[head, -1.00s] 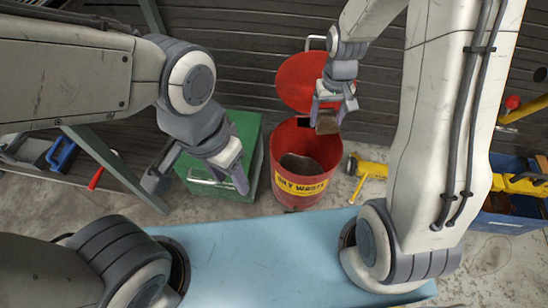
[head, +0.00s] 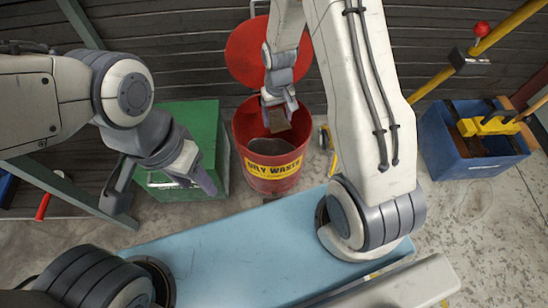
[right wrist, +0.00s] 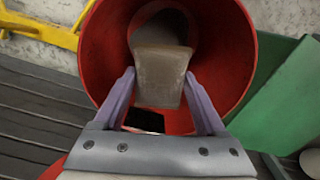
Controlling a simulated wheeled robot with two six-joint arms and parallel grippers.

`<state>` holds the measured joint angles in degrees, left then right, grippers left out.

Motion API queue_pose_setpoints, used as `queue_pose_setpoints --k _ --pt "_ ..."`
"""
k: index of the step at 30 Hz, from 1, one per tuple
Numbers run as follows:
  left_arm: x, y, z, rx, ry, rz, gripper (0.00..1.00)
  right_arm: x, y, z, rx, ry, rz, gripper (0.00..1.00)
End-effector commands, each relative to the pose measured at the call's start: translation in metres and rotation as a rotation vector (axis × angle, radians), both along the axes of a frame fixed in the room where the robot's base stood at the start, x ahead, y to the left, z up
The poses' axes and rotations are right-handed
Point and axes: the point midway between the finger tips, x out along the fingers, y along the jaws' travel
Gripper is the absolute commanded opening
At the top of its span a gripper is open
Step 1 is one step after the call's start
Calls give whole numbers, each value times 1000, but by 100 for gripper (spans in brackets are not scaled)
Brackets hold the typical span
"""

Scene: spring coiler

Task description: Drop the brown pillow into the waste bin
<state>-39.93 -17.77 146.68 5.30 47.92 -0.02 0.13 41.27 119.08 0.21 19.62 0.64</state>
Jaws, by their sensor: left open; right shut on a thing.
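The brown pillow (head: 279,120) is a small brown block held by my right gripper (head: 277,104) over the open mouth of the red waste bin (head: 272,187). The bin has a yellow "OILY WASTE" label. In the right wrist view the pillow (right wrist: 159,78) sits between the two purple fingers, with the bin's red wall (right wrist: 228,50) around it. My right gripper is shut on the pillow. A grey-brown surface shows deep in the bin; I cannot tell what it is. My left gripper (head: 160,192) is open and empty, in front of the green box.
The bin's round red lid (head: 245,55) stands raised behind it. A green box (head: 205,130) stands left of the bin. A blue crate (head: 470,165) with yellow and dark items is at the right. A light-blue surface (head: 225,260) lies in front.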

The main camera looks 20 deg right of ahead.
Motion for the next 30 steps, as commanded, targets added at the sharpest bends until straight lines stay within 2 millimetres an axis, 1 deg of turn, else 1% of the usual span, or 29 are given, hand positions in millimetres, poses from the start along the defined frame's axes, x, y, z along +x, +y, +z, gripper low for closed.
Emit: queue_pose_setpoints --k 1,3,11,12,14,20,23,26,30 --pt "0 0 -9 0 0 0 50 0 0 -8 0 -1 -1 15" --pt "0 0 -12 0 0 0 50 0 -1 -10 0 -1 -1 15" --pt "0 0 -11 0 0 0 50 0 -1 -9 0 0 -2 15" --pt "0 0 -11 0 0 0 50 0 -1 -9 0 0 -2 77" --pt "0 0 -11 0 0 0 50 0 -1 -9 0 0 -2 100" --pt "0 0 -11 0 0 0 50 0 -1 -9 0 0 -2 100" --pt "0 0 -8 0 0 0 50 0 -1 -5 0 0 -2 100" --pt "0 0 1 0 0 0 50 0 -1 9 0 -1 -2 100" --pt "0 0 18 0 0 0 50 0 -1 38 0 -3 -2 100"
